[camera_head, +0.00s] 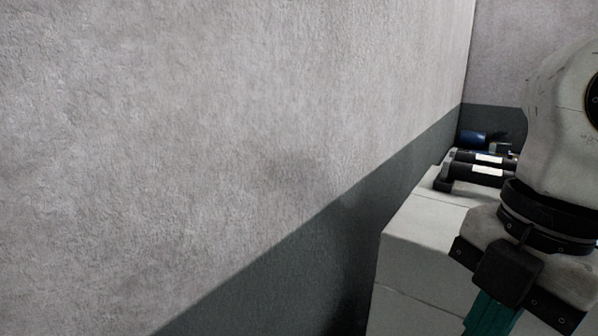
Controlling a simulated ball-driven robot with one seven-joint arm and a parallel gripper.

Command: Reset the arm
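My arm, pale with dark bands, hangs down at the right edge in the head view. My gripper (492,314) shows only in part at the bottom right, with a dark mount and a teal piece below it. Its fingertips lie below the frame, so I cannot see whether it is open or shut or holds anything. Part of my arm is cut off by the right edge.
A light cabinet or machine housing (408,258) stands close behind my gripper. Black cylindrical parts (478,170) with pale labels lie on top, with a blue item (472,138) beyond. A rough grey wall (220,130) with a dark lower band fills the left.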

